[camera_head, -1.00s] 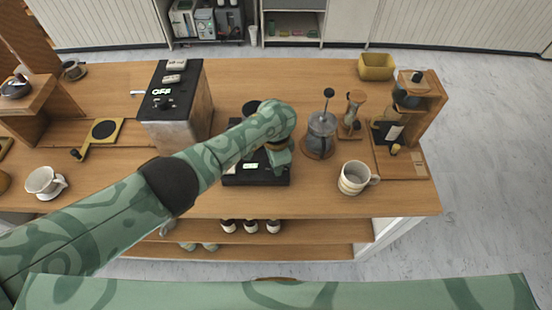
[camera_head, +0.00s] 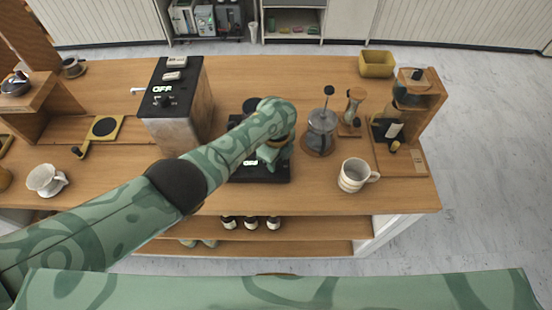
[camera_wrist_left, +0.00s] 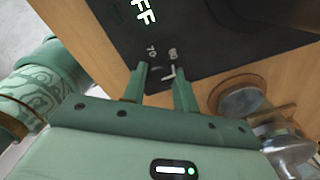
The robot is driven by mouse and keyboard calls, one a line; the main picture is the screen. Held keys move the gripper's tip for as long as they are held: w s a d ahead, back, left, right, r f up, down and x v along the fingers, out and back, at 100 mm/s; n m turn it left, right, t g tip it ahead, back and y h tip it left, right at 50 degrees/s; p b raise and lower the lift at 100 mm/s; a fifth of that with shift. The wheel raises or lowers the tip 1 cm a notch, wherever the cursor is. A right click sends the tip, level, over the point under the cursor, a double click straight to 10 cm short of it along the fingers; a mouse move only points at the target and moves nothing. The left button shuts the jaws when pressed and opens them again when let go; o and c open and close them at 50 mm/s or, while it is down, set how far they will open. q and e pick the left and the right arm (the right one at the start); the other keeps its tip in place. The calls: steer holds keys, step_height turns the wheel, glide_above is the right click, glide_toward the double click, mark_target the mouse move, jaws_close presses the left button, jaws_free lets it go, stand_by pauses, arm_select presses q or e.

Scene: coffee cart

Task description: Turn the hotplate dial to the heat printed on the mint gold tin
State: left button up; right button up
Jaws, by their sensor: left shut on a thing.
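The hotplate (camera_head: 265,178) is a low black unit on the counter, mostly under my left arm. Its lit display shows beside the gripper, and in the wrist view the letters "FF" (camera_wrist_left: 145,12) are readable. My left gripper (camera_head: 272,158) points down over its control panel. In the wrist view, the left gripper (camera_wrist_left: 158,82) is shut on the dial (camera_wrist_left: 160,71), which is mostly hidden between the fingers. Printed marks, one looking like "70", sit just beyond the fingertips. I cannot pick out a mint gold tin. My right gripper is out of view.
A tall box with an "OFF" display (camera_head: 180,122) stands left of the hotplate. A French press (camera_head: 321,130) and an hourglass-shaped item (camera_head: 353,108) stand to its right, with a striped mug (camera_head: 353,175) nearer the front. A mustard bin (camera_head: 377,66) sits at the back right.

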arm_select(q)
steer(key=m, duration=0.5)
steer(key=shift+m, duration=0.3)
stand_by(0.4)
steer(key=o, duration=1)
steer(key=shift+c, duration=0.2)
steer(key=shift+r, duration=0.1)
step_height(320, 180, up, 16)
steer(key=p, duration=0.8)
